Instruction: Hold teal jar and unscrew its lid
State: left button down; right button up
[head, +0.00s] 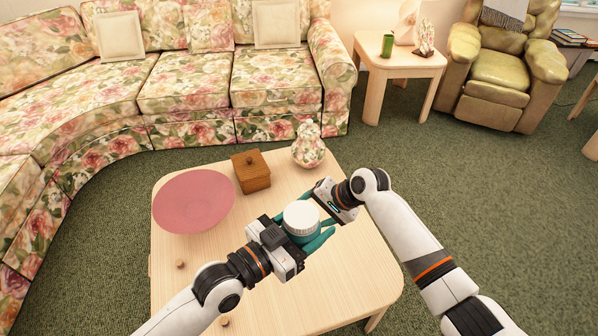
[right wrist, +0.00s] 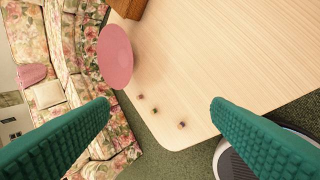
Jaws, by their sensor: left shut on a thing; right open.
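The teal jar (head: 302,236) has a wide white lid (head: 301,215) and stands upright in the head view, above the pale wooden table. My left gripper (head: 296,233) is shut on the jar's body from the lower left, and its teal fingers hide part of the body. The lid sits on top of the jar. My right gripper (head: 315,212) is open just to the right of the lid. Its two teal fingers (right wrist: 165,120) are wide apart in the right wrist view, with no jar visible between them. Whether they touch the lid is unclear.
Small knob-like pieces (head: 180,264) show at the left. The table's right front is clear. A floral sofa (head: 190,80) stands behind.

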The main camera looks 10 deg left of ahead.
jog(key=s+a+r+n+g, duration=0.15)
jog(key=a+r, duration=0.25)
jog(key=r, duration=0.9)
notch_tip(320, 180, up, 15)
jog(key=h, duration=0.7)
send_over(299, 214)
jog(key=shift+w+a+n+g, duration=0.15)
jog(key=shift+a+n+g, duration=0.15)
jog(key=shift+n, duration=0.15)
jog(key=shift+s+d, duration=0.2)
jog(key=shift+d, duration=0.05)
jog(key=shift+d+f, duration=0.1)
jog(key=shift+f, duration=0.1)
notch_tip(299, 214, down, 7)
jog(key=shift+f, duration=0.2)
jog(key=shift+c, duration=0.4)
